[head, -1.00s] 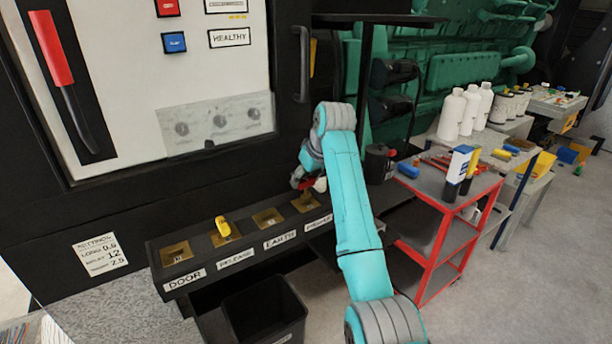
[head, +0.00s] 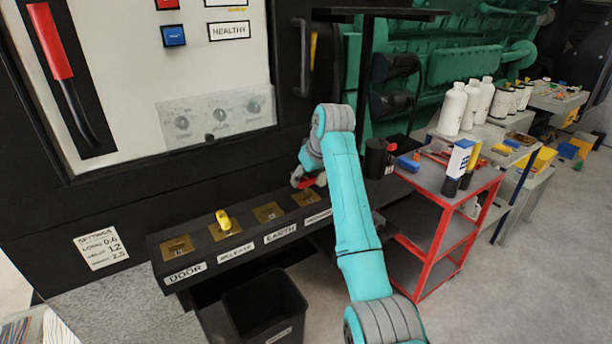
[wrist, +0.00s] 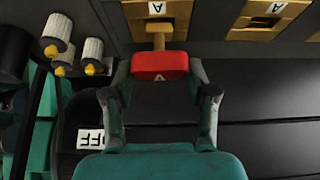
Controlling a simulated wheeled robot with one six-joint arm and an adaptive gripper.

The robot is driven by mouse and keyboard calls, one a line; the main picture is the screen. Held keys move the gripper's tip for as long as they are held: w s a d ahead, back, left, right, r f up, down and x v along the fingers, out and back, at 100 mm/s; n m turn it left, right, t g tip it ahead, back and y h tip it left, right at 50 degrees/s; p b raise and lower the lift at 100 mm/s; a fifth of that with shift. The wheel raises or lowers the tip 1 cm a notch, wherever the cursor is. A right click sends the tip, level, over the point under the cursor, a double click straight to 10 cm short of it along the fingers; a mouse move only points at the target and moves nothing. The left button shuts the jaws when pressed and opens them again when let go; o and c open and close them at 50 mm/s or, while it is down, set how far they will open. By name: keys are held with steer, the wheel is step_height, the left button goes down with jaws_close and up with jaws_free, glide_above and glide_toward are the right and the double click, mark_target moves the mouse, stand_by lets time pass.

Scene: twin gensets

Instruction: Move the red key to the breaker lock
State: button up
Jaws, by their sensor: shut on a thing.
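In the head view the red key (head: 305,183) shows beside my gripper (head: 309,178), just above the rightmost brass plate (head: 304,197) of the lock row. The label under that plate is partly hidden by my arm.
The lock row (head: 222,254) also carries DOOR, RELEASE and EARTH plates; a yellow key (head: 223,220) stands in RELEASE. A black bin (head: 264,310) is below. A red-framed cart (head: 437,235) stands at right. The white cabinet panel (head: 130,60) is behind.

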mark_target(306, 178)
steer(key=shift+f, duration=0.55)
steer(key=shift+f, duration=0.35)
steer(key=shift+f, duration=0.4)
steer(key=o, duration=1.4)
steer(key=shift+c, duration=0.2)
steer(key=shift+r, duration=0.1)
steer(key=shift+r, duration=3.65)
